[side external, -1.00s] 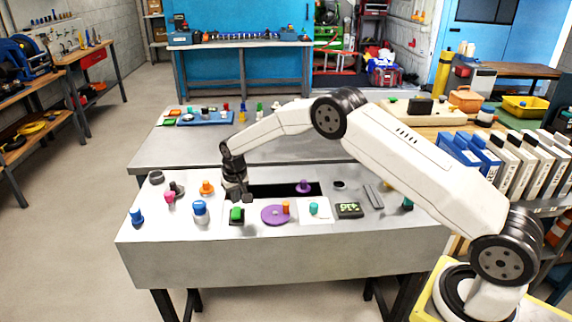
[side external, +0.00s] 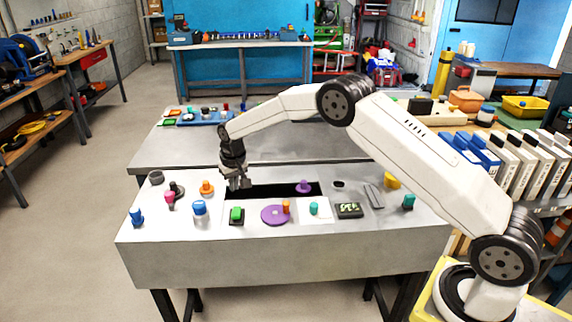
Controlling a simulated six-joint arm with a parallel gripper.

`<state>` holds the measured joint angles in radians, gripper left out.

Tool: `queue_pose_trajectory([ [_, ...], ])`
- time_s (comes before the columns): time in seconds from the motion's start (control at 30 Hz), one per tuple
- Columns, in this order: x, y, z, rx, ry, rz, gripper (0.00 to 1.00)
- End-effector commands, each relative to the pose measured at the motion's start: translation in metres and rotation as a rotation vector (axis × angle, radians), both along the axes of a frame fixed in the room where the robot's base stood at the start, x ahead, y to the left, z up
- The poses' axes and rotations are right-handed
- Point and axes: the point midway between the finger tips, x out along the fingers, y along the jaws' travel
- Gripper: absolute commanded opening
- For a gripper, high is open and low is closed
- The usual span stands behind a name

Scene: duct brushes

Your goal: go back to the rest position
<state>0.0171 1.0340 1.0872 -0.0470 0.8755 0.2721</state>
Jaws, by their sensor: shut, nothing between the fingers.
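My gripper (side external: 239,184) hangs from my white arm over the left part of the grey work table (side external: 280,262). It points down, shut and empty, near the left end of a long black slot (side external: 275,190) in the table top. It is above and behind a green block on a dark base (side external: 237,215), apart from it. My arm reaches in from the right, bent high at the elbow.
Near the gripper stand an orange piece (side external: 206,188), a blue-and-white piece (side external: 199,211) and a pink piece (side external: 170,198). The space above the table is free.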

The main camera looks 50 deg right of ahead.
Motion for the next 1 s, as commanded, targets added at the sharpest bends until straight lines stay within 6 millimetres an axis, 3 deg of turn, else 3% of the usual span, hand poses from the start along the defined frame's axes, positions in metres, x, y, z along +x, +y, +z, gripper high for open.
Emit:
queue_pose_trajectory([
  [0.33, -0.002, 0.000, 0.003, 0.000, -0.002, 0.003, 0.00],
  [0.53, -0.016, 0.002, 0.014, 0.001, -0.007, 0.021, 0.00],
  [0.77, -0.050, 0.005, 0.034, 0.002, -0.018, 0.059, 0.00],
  [1.0, -0.096, 0.008, 0.052, 0.001, -0.030, 0.101, 0.00],
])
